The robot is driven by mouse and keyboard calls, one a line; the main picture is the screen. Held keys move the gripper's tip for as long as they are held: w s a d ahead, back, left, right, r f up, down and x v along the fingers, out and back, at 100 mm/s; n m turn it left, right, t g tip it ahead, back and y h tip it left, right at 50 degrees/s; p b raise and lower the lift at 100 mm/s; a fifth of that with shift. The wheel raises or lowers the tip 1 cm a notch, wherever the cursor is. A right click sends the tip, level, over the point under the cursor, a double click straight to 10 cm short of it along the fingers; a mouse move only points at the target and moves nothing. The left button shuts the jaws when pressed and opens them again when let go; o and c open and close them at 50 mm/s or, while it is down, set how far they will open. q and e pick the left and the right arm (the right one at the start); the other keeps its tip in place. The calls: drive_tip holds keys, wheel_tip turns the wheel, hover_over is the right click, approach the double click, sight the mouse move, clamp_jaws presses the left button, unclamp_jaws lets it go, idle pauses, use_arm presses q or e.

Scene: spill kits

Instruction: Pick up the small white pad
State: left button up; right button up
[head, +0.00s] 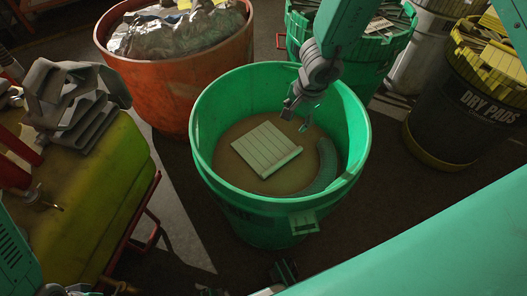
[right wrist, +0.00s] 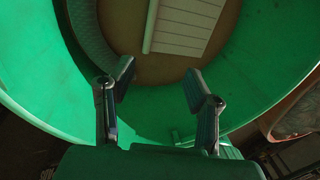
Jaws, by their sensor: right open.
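The small white pad (head: 265,150), pale and ribbed, lies flat on the brown bottom inside the green bin (head: 205,150). In the right wrist view the pad (right wrist: 182,25) shows at the top, beyond the fingertips and cut off by the frame edge. My right gripper (head: 299,114) points down into the bin at its far right side, apart from the pad. In the right wrist view the right gripper (right wrist: 159,80) has its fingers spread, with nothing between them. Dark parts at the bottom edge of the head view may be my left gripper (head: 262,284); its jaws are unclear.
A curved grey sock (head: 323,168) lies along the bin's right inner wall, beside the pad. An orange bin (head: 160,95) with a silvery bag, a second green bin (head: 375,55) and a black "DRY PADS" bin (head: 455,125) stand around. A yellow-green cart (head: 85,185) is left.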

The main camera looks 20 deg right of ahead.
wheel_tip(320, 180, down, 5)
drive_tip(key=b, duration=1.5)
hover_over(285, 160)
drive_tip(key=f, duration=1.6)
drive_tip(key=shift+s+d, duration=0.3)
drive_tip(key=shift+d, duration=0.1)
drive_tip(key=shift+w+d+f, duration=0.1)
drive_tip(key=shift+d+f, duration=0.1)
drive_tip(key=shift+f, duration=0.3)
drive_tip(key=f, duration=0.1)
drive_tip(key=a+f+b, duration=0.1)
drive_tip(key=f, duration=0.2)
drive_tip(key=shift+w+a+f+b, duration=0.2)
drive_tip(key=shift+w+a+b, duration=0.2)
drive_tip(key=shift+d, duration=0.4)
drive_tip(key=shift+c, duration=0.8)
drive_tip(key=c, duration=0.7)
drive_tip(key=shift+f, duration=0.1)
drive_tip(key=shift+c, duration=0.7)
